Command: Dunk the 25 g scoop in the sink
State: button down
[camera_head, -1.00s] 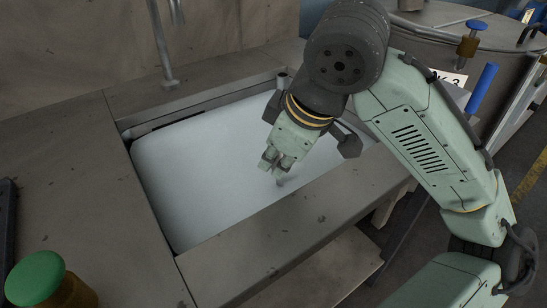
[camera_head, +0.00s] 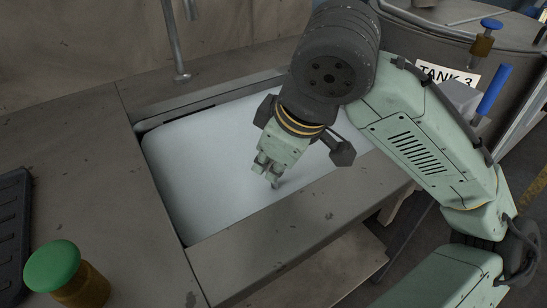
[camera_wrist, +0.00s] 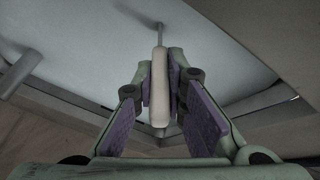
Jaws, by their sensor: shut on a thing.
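My gripper (camera_head: 266,169) points down over the sink (camera_head: 185,170), near its front edge. In the wrist view its purple-padded fingers (camera_wrist: 160,95) are shut on the scoop's pale handle (camera_wrist: 159,85). A thin grey shaft (camera_wrist: 159,34) runs on from the handle toward the pale surface in the sink. In the head view only a small grey piece of the scoop (camera_head: 275,183) shows below the fingertips. The scoop's bowl cannot be made out, and I cannot tell whether it touches the pale surface.
A grey tap pipe (camera_head: 175,42) stands behind the sink. A green-topped knob (camera_head: 53,266) and a dark tray (camera_head: 13,235) are on the counter (camera_head: 80,150) at left. A tank with a "TANK 3" sign (camera_head: 447,77) stands at back right.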

jog(key=shift+r, duration=0.15)
notch_tip(320, 180, up, 16)
jog(key=p, duration=1.4)
jog(key=shift+p, duration=0.4)
